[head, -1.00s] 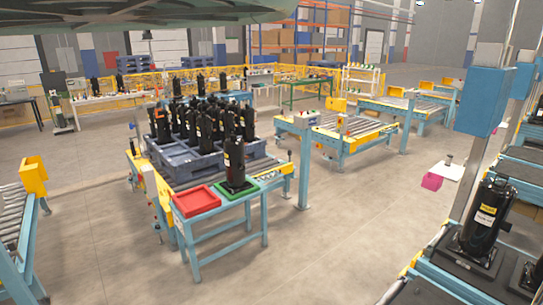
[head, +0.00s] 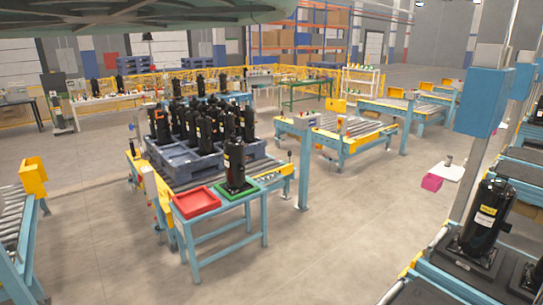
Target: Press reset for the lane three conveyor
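No reset button can be made out clearly, and no lane number is readable. Several roller conveyors with blue legs and yellow ends show. The nearest middle one (head: 283,178) carries a dark pallet (head: 185,160) crowded with black compressors (head: 190,120). A post at its right has a small grey box (head: 305,119) on top. A small pale box (head: 149,180) is on its left side. Another conveyor (head: 352,140) stands behind to the right, and one (head: 10,215) is at the left edge. My gripper is not in view.
A blue-legged stand (head: 228,235) in front holds a red tray (head: 197,202) and a green tray (head: 238,193) with one black compressor. A blue cabinet (head: 482,100) hangs on a post at right, above a line with compressors (head: 483,220). The grey floor (head: 335,225) between is clear.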

